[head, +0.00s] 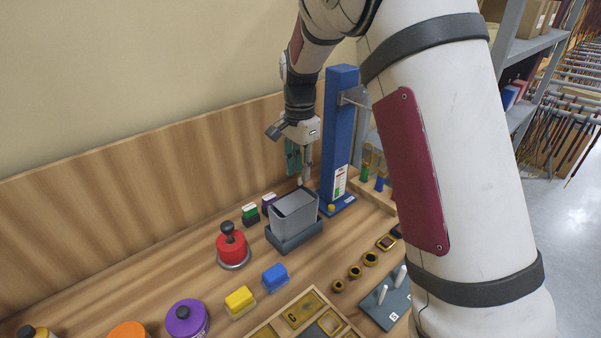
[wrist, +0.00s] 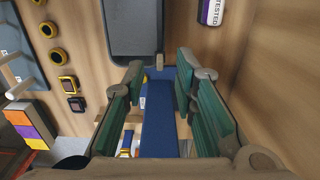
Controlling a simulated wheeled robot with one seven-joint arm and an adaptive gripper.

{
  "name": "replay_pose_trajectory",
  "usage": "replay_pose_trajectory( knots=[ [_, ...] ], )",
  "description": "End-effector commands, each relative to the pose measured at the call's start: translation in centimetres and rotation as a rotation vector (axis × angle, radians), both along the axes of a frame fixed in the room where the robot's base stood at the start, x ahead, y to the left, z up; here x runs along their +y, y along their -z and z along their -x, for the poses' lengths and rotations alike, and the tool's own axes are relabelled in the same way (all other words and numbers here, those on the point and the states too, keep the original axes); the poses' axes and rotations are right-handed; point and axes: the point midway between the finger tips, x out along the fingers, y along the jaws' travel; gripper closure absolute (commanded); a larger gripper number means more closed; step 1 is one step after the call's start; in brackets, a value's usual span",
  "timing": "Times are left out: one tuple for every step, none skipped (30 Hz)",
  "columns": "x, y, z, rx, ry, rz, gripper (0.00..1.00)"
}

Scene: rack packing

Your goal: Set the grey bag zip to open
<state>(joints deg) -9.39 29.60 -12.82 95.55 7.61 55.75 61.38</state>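The grey bag (head: 296,207) sits upright in a dark grey holder (head: 293,238) near the back of the bench, with a dark strip along its top. In the wrist view the grey bag (wrist: 133,28) is at the top, with a small light tab (wrist: 160,61) at its near end; I cannot tell whether that is the zip pull. My gripper (head: 299,171) is above the bag's back end, pointing down. In the wrist view my gripper (wrist: 157,76) has its teal-padded fingers apart with nothing held between them. How far the zip is open is not clear.
A tall blue post (head: 340,130) stands close right of my gripper. A red weight (head: 232,248), a yellow block (head: 240,300) and a blue block (head: 275,277) are in front and left. A wooden tray (head: 281,322) lies at the front. The wooden back wall (head: 130,180) is close behind.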

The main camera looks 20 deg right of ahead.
Motion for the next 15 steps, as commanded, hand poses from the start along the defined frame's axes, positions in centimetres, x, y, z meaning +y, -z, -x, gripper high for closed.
replay_pose_trajectory(
  knots=[
    [0.0, 0.6, 0.0, 0.001, 0.0, -0.001, 0.74],
    [0.0, 0.9, 0.1, 0.002, 0.001, 0.0, 0.74],
    [0.0, 1.3, 0.0, 0.001, 0.001, -0.001, 0.74],
    [0.0, 1.5, 0.0, 0.001, 0.001, 0.0, 0.74],
    [0.0, 1.7, 0.0, 0.0, 0.001, 0.0, 0.74],
    [0.0, 1.9, 0.0, 0.0, 0.001, 0.0, 0.74],
    [0.0, 2.0, 0.0, 0.0, 0.001, 0.0, 0.74],
    [0.0, 2.0, 0.0, 0.0, 0.0, 0.0, 0.74],
    [0.0, 2.1, 0.0, 0.0, 0.0, 0.0, 0.74],
    [0.0, 2.1, 0.0, 0.0, 0.0, 0.0, 0.74],
    [0.0, 2.2, 0.0, -0.001, 0.0, 0.0, 0.74],
    [0.0, 2.2, 0.0, -0.001, 0.0, 0.0, 0.74],
    [0.0, 2.2, 0.0, -0.001, 0.0, 0.0, 0.74],
    [0.0, 2.2, 0.0, -0.001, 0.0, 0.0, 0.74],
    [0.0, 2.2, 0.0, -0.001, 0.0, 0.0, 0.74]
  ],
)
